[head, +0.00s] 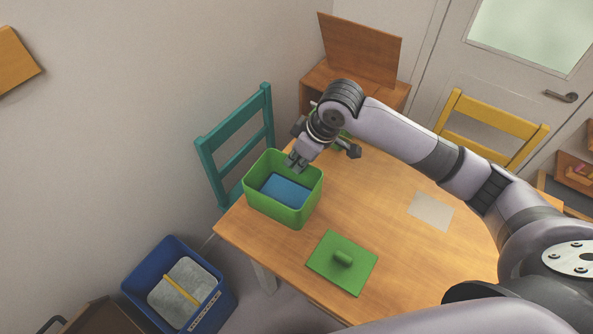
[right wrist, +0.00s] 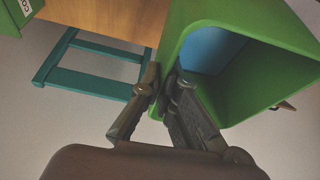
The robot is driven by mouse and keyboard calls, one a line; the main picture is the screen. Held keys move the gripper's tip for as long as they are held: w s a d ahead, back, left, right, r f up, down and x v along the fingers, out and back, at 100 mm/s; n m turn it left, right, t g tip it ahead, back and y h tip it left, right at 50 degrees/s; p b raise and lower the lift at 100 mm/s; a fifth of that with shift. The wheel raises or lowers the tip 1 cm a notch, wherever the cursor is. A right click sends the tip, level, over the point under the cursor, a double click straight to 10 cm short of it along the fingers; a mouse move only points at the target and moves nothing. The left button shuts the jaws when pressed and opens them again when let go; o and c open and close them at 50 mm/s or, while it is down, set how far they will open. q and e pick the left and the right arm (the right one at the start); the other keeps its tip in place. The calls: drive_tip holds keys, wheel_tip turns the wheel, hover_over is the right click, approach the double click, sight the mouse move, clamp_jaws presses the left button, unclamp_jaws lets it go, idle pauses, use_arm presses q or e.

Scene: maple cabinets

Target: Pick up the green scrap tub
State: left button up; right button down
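The green scrap tub (head: 284,213) is an open box with a blue area inside its bottom, at the left corner of the wooden table. My right gripper (head: 294,163) is at its far rim. In the right wrist view the tub (right wrist: 252,95) fills the upper right. My right gripper (right wrist: 163,78) has one finger inside the tub and one outside, closed on the wall between them. Whether the tub's base touches the table cannot be told. My left gripper is not in view.
A green lid with a knob (head: 328,272) and a pale sheet (head: 430,211) lie on the table (head: 375,190). Another green, labelled thing (right wrist: 17,12) is partly hidden behind my wrist. A teal chair (head: 232,138), yellow chair (head: 495,123) and blue bin (head: 213,313) stand around.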

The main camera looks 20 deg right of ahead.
drive_tip(key=shift+r, duration=3.65)
drive_tip(key=shift+s+r, duration=0.1)
drive_tip(key=s+d+r+m+t+h, duration=0.1)
drive_tip(key=s+d+r+m+h, duration=0.1)
drive_tip(key=s+m, duration=0.3)
drive_tip(key=shift+d+r+m+h, duration=0.2)
drive_tip(key=shift+d+m+h, duration=0.5)
drive_tip(key=shift+m, duration=1)
